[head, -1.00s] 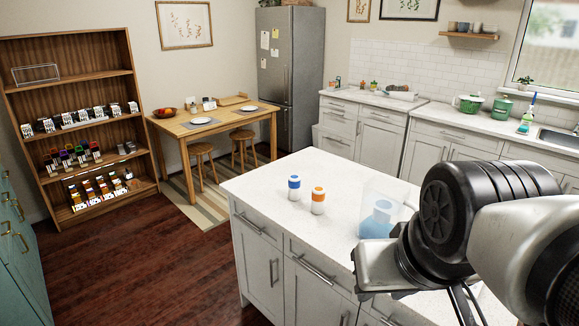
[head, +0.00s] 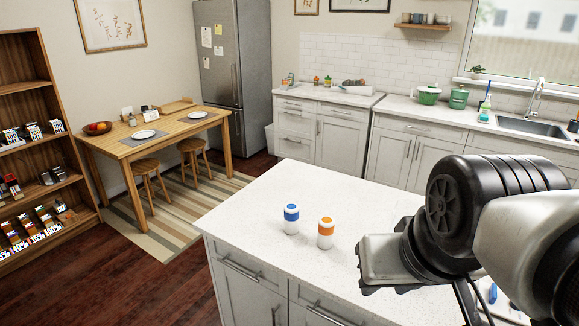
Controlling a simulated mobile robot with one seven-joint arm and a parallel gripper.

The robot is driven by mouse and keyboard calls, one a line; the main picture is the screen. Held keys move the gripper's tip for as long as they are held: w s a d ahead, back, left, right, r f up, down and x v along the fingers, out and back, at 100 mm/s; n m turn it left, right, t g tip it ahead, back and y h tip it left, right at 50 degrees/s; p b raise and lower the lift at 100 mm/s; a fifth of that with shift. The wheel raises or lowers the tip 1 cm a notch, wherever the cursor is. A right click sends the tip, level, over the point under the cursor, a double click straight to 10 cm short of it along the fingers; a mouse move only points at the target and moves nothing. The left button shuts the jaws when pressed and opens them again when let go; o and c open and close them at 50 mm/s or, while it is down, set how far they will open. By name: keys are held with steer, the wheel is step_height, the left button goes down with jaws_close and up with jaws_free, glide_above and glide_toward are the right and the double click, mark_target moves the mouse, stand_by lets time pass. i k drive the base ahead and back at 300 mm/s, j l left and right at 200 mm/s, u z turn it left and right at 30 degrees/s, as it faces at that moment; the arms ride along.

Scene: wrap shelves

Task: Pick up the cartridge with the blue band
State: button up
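The cartridge with the blue band (head: 291,219) stands upright on the white island top (head: 265,205), near its left end. It is a small white cylinder with a blue band around its upper part. A similar cartridge with an orange band (head: 325,233) stands just to its right and nearer to me, a small gap apart. My gripper (head: 388,288) is at the right, in front of the island top and apart from both cartridges in the picture. Its fingers are not clearly shown, and I cannot see anything held.
My arm covers the right part of the island; a bit of blue (head: 492,293) shows below it. A dining table (head: 165,133) with stools is behind left, a stocked shelf (head: 25,85) at far left. The island top around the cartridges is clear.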

mark_target(291, 210)
steer(key=i+j+z, duration=0.15)
steer(key=j, duration=0.2)
steer(key=i+j+z, duration=0.15)
steer(key=j, duration=0.2)
steer(key=i+j+z, duration=0.1)
steer(key=j, duration=0.25)
steer(key=i+j+z, duration=0.15)
steer(key=j, duration=0.25)
steer(key=i+j+z, duration=0.15)
steer(key=j, duration=0.25)
